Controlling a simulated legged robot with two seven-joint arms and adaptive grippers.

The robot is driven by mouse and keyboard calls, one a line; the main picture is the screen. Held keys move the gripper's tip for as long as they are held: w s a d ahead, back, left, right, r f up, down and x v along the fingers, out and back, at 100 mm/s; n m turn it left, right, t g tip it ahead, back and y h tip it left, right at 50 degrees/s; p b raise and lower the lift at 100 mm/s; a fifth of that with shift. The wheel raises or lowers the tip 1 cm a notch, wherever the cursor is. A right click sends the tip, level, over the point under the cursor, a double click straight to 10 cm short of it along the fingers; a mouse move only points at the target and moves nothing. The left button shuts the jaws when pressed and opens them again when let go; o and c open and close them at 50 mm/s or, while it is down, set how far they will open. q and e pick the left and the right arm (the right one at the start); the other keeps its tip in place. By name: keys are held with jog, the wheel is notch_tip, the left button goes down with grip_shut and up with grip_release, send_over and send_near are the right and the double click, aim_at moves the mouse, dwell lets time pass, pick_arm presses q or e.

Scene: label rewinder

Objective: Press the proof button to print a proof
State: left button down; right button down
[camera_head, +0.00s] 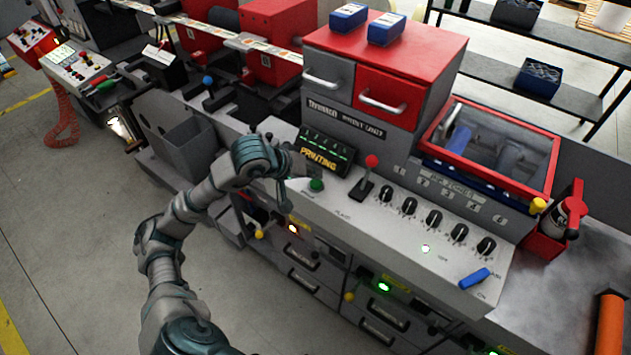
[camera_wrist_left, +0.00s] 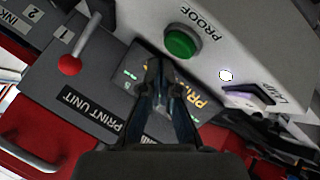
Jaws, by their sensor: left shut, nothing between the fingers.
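The green proof button (camera_head: 316,185) sits on the light grey front panel of the print unit, just below the display. In the left wrist view the same green button (camera_wrist_left: 182,42) shows clearly, with the word PROOF beside it. My left gripper (camera_head: 288,186) is just left of the button in the head view. In the left wrist view its fingers (camera_wrist_left: 160,72) are together and empty, in front of the display, with the button beyond the tips and slightly right. They look apart from the button. My right gripper is in neither view.
The display (camera_head: 324,150) reads PRINTING. A red-knobbed lever (camera_head: 371,162) stands right of the button, followed by several black knobs (camera_head: 434,217) and a blue switch (camera_head: 474,278). A grey bin (camera_head: 188,146) is left of my arm. The floor at lower left is clear.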

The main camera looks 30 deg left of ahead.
aim_at(313, 183)
pick_arm(q)
jog(key=shift+r+p, duration=1.8)
jog(key=shift+r, duration=0.8)
jog(key=shift+f, duration=0.1)
